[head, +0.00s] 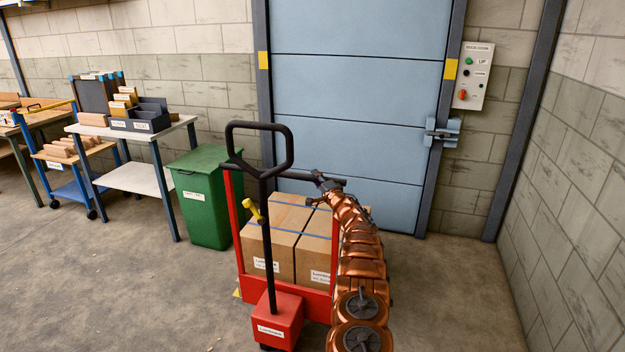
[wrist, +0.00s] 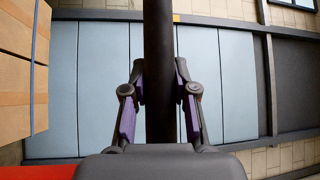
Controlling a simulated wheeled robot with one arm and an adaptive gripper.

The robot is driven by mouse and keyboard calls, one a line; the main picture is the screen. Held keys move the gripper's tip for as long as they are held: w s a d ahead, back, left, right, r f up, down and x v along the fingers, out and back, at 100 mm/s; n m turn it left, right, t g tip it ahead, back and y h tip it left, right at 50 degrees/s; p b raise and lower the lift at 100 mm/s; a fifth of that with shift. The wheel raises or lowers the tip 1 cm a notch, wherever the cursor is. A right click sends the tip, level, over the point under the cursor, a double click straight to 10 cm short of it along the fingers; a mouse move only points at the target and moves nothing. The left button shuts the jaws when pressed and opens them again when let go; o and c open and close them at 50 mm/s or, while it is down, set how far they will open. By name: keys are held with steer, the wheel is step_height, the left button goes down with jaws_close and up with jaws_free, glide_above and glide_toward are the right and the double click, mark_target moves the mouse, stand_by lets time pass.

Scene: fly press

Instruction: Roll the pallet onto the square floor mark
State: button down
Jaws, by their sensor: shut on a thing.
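The red pallet truck (head: 288,318) stands in the middle of the head view. It carries strapped cardboard boxes (head: 283,251) and has a tall black loop handle (head: 262,220). My gripper (head: 325,184) is at the right part of the black crossbar on top of its red frame. In the wrist view, my gripper (wrist: 159,95) has one finger on each side of a dark bar (wrist: 158,40) and is shut on it. The boxes show at the left edge there. A small yellow patch (head: 237,293) shows on the floor left of the truck; I cannot tell if it belongs to the square mark.
A green bin (head: 206,195) stands close behind left of the truck. A work table (head: 130,130) and a blue trolley (head: 75,155) are further left. A closed blue shutter door (head: 350,100) and a control box (head: 473,75) are behind. Floor is clear at front left and right.

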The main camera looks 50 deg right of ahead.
steer(key=shift+s+d+f, duration=0.15)
steer(key=shift+s+d, duration=0.2)
steer(key=shift+d, duration=0.05)
steer(key=c, duration=0.9)
jaws_free()
steer(key=shift+s+d, duration=0.1)
